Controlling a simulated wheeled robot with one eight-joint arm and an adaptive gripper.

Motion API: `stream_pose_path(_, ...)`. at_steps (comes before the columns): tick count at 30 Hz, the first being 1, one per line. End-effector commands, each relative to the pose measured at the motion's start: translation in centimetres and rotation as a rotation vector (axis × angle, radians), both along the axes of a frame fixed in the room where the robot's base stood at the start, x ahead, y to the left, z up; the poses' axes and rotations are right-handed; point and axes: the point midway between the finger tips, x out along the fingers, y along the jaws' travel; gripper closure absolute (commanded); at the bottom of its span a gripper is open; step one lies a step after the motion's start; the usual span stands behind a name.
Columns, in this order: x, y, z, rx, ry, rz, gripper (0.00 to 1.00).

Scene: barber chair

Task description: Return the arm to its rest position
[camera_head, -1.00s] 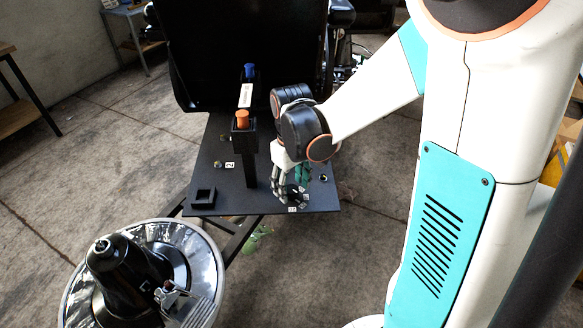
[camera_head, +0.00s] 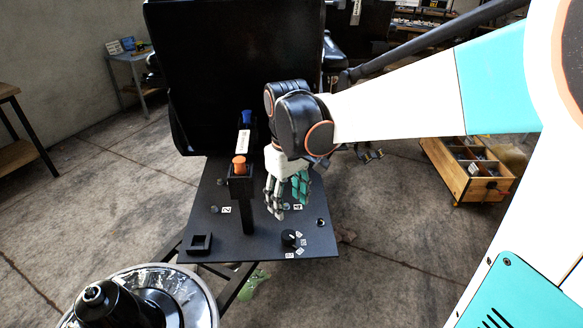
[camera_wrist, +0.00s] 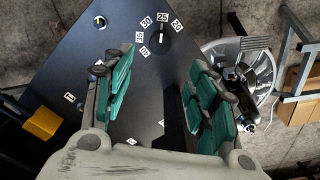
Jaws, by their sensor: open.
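My gripper (camera_head: 288,193) hangs in the head view above the right part of a black panel (camera_head: 215,247), its fingers pointing down. In the wrist view my gripper (camera_wrist: 165,95) shows its green-padded fingers spread apart with nothing between them. A black dial (camera_head: 290,238) with number labels around it sits on the panel, in front of the fingers and apart from them. The dial also shows in the wrist view (camera_wrist: 155,38), beyond the fingertips. My white and teal arm reaches in from the right of the head view.
A post with an orange knob (camera_head: 239,163) and a blue knob (camera_head: 247,117) stands left of my gripper. A black chair back (camera_head: 205,70) rises behind. A round chrome base (camera_head: 190,290) is at the front left. A wooden crate (camera_head: 465,175) stands right, on the floor.

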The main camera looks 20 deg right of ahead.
Motion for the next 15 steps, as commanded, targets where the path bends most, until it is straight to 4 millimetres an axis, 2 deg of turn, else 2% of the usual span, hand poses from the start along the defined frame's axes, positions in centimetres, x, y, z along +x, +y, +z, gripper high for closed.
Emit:
stream_pose_path(9,-0.5,0.1,0.2,0.000,-0.009,-0.003,0.47)
stream_pose_path(15,-2.4,0.6,1.6,-0.003,-0.090,-0.038,0.47)
